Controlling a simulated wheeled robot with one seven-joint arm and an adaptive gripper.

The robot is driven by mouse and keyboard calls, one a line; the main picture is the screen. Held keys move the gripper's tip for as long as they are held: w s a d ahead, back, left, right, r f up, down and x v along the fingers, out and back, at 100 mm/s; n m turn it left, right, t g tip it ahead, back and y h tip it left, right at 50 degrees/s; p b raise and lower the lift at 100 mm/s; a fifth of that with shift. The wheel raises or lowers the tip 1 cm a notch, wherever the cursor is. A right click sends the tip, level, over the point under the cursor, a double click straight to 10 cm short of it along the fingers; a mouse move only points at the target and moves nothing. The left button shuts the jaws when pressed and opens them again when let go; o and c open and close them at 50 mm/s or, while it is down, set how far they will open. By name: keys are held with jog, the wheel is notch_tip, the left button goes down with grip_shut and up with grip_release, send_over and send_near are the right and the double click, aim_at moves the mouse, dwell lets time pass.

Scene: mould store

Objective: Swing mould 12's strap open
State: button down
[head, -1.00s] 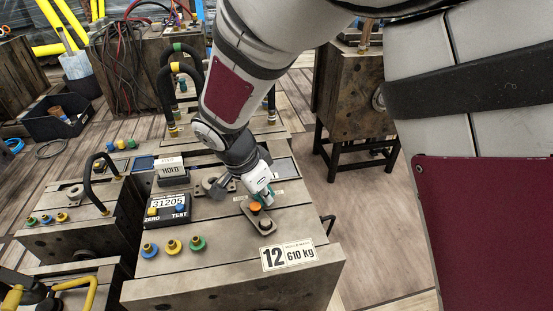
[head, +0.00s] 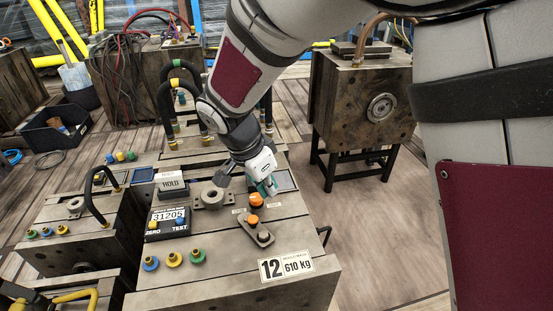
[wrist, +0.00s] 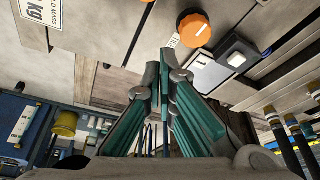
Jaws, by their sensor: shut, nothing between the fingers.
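Mould 12 (head: 215,283) is the grey steel block in front, with its "12" plate (head: 285,266) on the near edge. Its strap (head: 262,236) is a short grey bar on the top, with a bolt at the near end and an orange piece (head: 253,219) at the far end. A separate orange knob (head: 255,199) stands just beyond the strap. My teal-fingered gripper (head: 271,191) is shut and empty, beside and beyond the knob, apart from the strap.
A display box (head: 168,217), a HOLD block (head: 171,184), a round fitting (head: 212,197) and coloured couplings (head: 174,259) sit left on mould 12. A dark handle (head: 325,234) projects at its right. Another mould (head: 357,105) stands on a frame; floor between is clear.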

aim_at(253, 219)
jog(key=c, duration=2.4)
grip_release()
jog(key=p+v, duration=0.1)
jog(key=v, duration=0.2)
jog(key=shift+a+r, duration=0.1)
jog(key=shift+r, duration=0.25)
jog(key=c, duration=1.5)
grip_release()
jog(key=shift+s+r+p, duration=0.3)
jog(key=shift+r+p, duration=0.1)
jog(key=shift+r, duration=0.1)
jog(key=shift+o, duration=0.4)
jog(key=s+r+n+p, duration=0.1)
jog(key=s+a+r+n+g+y+p, duration=0.1)
jog(key=r+n+p, duration=0.1)
jog(key=s+r+n+g+y+p, duration=0.1)
jog(key=p, duration=0.1)
jog(key=shift+a+r+n, duration=0.3)
jog(key=shift+a+r, duration=0.1)
jog(key=shift+n+g+y, duration=0.3)
jog(key=shift+n+y, duration=0.1)
jog(key=f+b, duration=0.2)
jog(key=f, duration=0.4)
jog(key=f+b, duration=0.2)
jog(key=f, duration=0.5)
jog(key=shift+s+a+f+b, duration=0.1)
jog(key=shift+a+f+b, duration=0.1)
jog(key=shift+a+b, duration=0.1)
grip_shut()
